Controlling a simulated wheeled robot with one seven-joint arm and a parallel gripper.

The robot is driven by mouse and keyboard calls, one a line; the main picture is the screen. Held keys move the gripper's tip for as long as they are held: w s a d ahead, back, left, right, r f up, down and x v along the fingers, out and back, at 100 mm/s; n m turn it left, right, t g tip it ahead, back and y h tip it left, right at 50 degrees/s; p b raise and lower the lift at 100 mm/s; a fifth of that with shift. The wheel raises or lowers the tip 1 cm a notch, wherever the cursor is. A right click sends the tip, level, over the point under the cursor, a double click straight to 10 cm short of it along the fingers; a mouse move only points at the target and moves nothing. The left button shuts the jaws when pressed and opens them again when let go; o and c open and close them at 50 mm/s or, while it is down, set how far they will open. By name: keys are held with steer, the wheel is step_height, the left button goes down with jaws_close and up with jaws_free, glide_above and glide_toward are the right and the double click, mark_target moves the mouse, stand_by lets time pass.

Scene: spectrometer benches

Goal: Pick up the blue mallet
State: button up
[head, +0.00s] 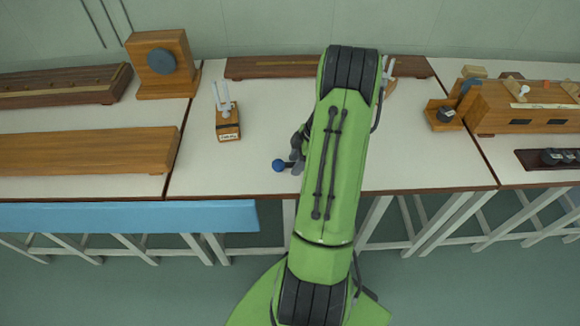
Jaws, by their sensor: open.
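The blue mallet shows as a round dark-blue head (278,165) near the front edge of the middle bench. The rest of it is hidden by my gripper and arm. My gripper (297,155) is mostly hidden behind my green arm; only its dark grey side sticks out on the left, just right of the mallet's head. It appears close to the mallet, but I cannot tell whether they touch. The jaws are open, and the fingertips are hard to make out.
A tuning fork on a wooden box (228,125) stands left of the mallet. A wooden block with a grey disc (162,65) stands behind it. Long wooden boxes (85,152) lie on the left bench. A wooden apparatus (520,108) is at right. Bare bench (430,150) lies right of my arm.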

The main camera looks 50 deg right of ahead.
steer(key=shift+r, duration=0.1)
jaws_close()
